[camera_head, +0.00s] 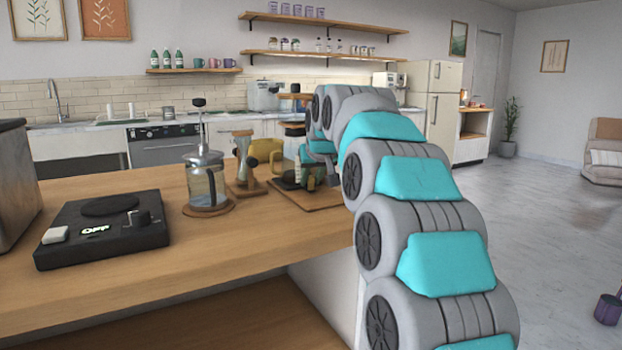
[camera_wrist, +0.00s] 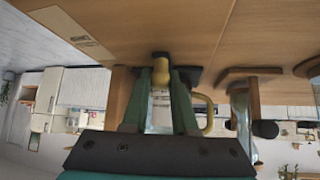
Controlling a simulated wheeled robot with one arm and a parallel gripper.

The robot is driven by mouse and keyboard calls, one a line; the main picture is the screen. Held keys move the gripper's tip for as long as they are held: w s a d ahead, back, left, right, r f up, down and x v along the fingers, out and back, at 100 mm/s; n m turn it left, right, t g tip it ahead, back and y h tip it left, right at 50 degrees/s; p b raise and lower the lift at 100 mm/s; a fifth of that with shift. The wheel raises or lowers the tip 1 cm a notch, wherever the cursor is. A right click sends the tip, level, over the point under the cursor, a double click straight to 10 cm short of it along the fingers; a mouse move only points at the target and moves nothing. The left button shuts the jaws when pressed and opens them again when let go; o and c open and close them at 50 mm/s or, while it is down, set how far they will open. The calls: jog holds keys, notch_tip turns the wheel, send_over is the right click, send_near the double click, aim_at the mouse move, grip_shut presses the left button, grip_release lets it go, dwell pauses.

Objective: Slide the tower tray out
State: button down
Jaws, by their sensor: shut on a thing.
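My gripper (camera_head: 290,181) is low over the counter at its right end, mostly hidden behind my arm in the head view. In the wrist view, which is upside down, my gripper (camera_wrist: 160,82) has its green fingers on either side of a brass-coloured knob (camera_wrist: 160,70) with a dark base. The fingers are closed on this knob. The tower (camera_head: 294,97) shows a wooden top and dark parts beside my arm. A flat brown tray or board (camera_head: 322,203) lies under the gripper; I cannot tell whether the knob belongs to it.
A yellow jug (camera_head: 265,153), a wooden pour-over stand (camera_head: 245,165) and a French press (camera_head: 205,185) stand left of the gripper. The counter front is clear. Open floor lies to the right.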

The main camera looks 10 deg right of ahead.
jog(key=shift+s+d, duration=0.1)
jog(key=s+d+b, duration=0.1)
jog(key=s, duration=0.2)
jog(key=s+d+b, duration=0.1)
jog(key=s, duration=0.3)
jog(key=s+d+b, duration=0.1)
jog(key=s, duration=0.2)
jog(key=shift+s+d, duration=0.2)
jog(key=shift+s, duration=0.1)
jog(key=c, duration=0.7)
grip_release()
jog(key=shift+s, duration=0.1)
jog(key=v, duration=0.7)
jog(key=shift+s+r+b, duration=0.3)
jog(key=shift+r+b, duration=0.05)
jog(key=shift+b, duration=0.1)
